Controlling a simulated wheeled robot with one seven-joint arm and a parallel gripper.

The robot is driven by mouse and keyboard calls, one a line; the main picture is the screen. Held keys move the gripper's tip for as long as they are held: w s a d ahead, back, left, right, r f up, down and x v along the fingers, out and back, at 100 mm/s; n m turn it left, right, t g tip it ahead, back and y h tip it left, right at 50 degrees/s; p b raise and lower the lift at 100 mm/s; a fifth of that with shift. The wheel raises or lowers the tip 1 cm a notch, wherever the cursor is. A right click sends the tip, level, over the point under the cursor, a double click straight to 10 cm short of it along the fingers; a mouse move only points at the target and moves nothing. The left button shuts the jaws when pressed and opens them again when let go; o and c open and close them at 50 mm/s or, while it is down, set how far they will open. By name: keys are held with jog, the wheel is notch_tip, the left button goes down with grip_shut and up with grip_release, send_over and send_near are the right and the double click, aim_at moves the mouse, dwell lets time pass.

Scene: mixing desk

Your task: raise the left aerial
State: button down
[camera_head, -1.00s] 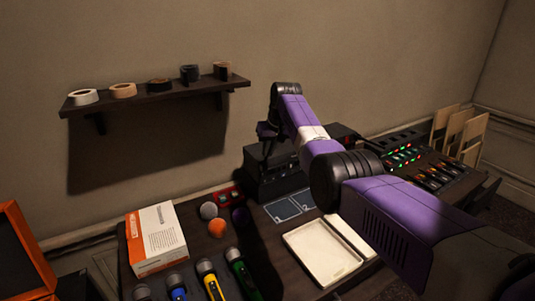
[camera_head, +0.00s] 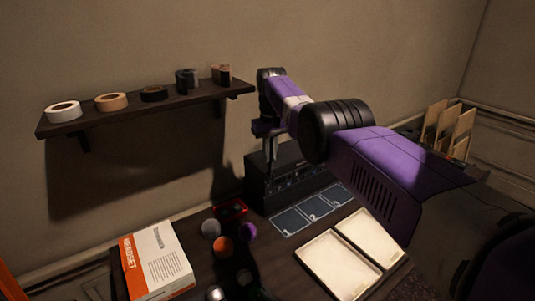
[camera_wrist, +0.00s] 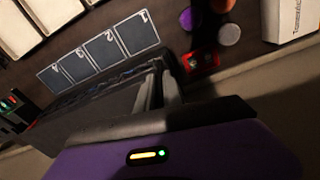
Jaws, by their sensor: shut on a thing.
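A black radio receiver box (camera_head: 300,180) stands at the back of the desk against the wall. In the wrist view the box (camera_wrist: 85,110) lies below and beside my fingers. My gripper (camera_head: 270,160) points down over the left end of the box. In the wrist view my gripper (camera_wrist: 158,88) has its two pale fingers close together. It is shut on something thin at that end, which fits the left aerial. The aerial itself is hidden between the fingers, so its length cannot be told.
Blue numbered squares (camera_head: 312,209) lie in front of the box, with cream trays (camera_head: 340,262) nearer. A red tray (camera_head: 230,209), coloured balls (camera_head: 222,246) and a headset carton (camera_head: 157,262) are to the left. A wall shelf (camera_head: 140,108) with tape rolls is close left of my arm.

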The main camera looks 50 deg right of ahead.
jog(key=shift+f, duration=0.15)
jog(key=c, duration=1.5)
grip_release()
jog(key=shift+s+r+b, duration=0.15)
jog(key=shift+r+b, duration=0.2)
jog(key=shift+r, duration=3.6)
jog(key=shift+a, duration=0.1)
